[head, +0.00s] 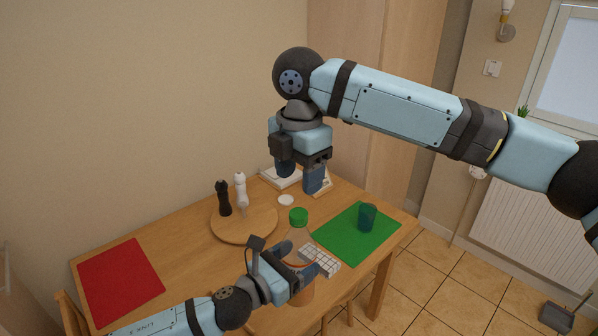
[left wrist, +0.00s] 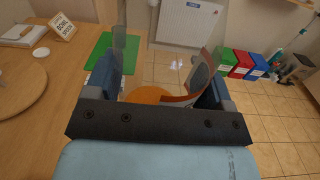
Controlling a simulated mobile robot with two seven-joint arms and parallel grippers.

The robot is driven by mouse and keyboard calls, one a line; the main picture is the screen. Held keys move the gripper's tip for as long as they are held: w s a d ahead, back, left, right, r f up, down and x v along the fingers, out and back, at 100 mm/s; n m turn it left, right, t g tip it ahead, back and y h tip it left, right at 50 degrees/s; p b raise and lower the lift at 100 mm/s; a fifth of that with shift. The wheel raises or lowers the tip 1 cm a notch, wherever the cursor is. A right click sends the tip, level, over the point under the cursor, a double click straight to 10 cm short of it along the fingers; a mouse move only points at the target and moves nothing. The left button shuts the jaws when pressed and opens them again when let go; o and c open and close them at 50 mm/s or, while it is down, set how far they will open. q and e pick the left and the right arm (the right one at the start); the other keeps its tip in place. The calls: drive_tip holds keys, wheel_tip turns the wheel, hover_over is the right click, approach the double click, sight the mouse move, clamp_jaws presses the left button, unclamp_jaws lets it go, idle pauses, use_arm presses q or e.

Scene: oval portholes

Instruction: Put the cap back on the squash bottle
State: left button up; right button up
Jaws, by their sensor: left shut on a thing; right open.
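The squash bottle (head: 300,234) is clear, with orange liquid low down and a label seen in the left wrist view (left wrist: 178,100). A green cap (head: 298,216) sits at the top of its neck; I cannot tell whether it is screwed tight. My left gripper (head: 304,258) is shut around the bottle's body and hides part of it. The bottle looks upright; whether its base touches the table is unclear. My right gripper (head: 300,175) is open and empty, pointing down above the cap and apart from it.
The wooden table (head: 190,256) holds a round board (head: 245,228) with black and white mills, a white disc (head: 286,200), a red mat (head: 120,280), a green mat (head: 345,236) with a teal cup (head: 367,217), and a white gridded item (head: 322,261) beside the bottle.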

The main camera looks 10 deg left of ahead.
sight(299, 213)
drive_tip(key=shift+f, duration=4)
drive_tip(key=c, duration=0.9)
drive_tip(key=shift+c, duration=0.2)
drive_tip(key=shift+m, duration=0.3)
